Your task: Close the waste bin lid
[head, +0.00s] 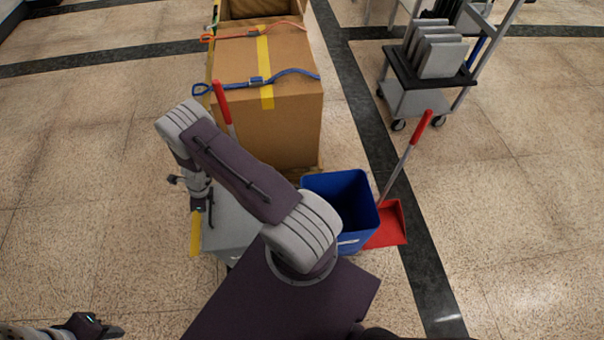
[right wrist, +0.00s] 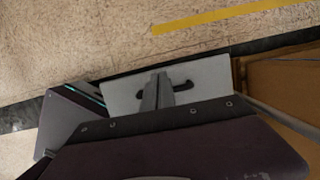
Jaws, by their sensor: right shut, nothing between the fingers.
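A light grey bin (head: 228,232) stands on the floor left of a blue open-topped bin, mostly hidden under my right arm. A flat light grey panel on top appears to be its lid, but I cannot tell whether it is fully down. My right gripper (head: 209,212) points down at the bin's left side. In the right wrist view my right gripper (right wrist: 157,88) is shut and empty in front of a light grey panel (right wrist: 215,78); contact is unclear. My left gripper (head: 100,328) is at the bottom left, far from the bin, its jaws unclear.
The open blue bin (head: 358,215) stands right of the grey bin, beside a red dustpan (head: 390,228). A large strapped cardboard box (head: 285,125) stands behind. A cart (head: 420,98) is at the back right. The floor on the left is clear.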

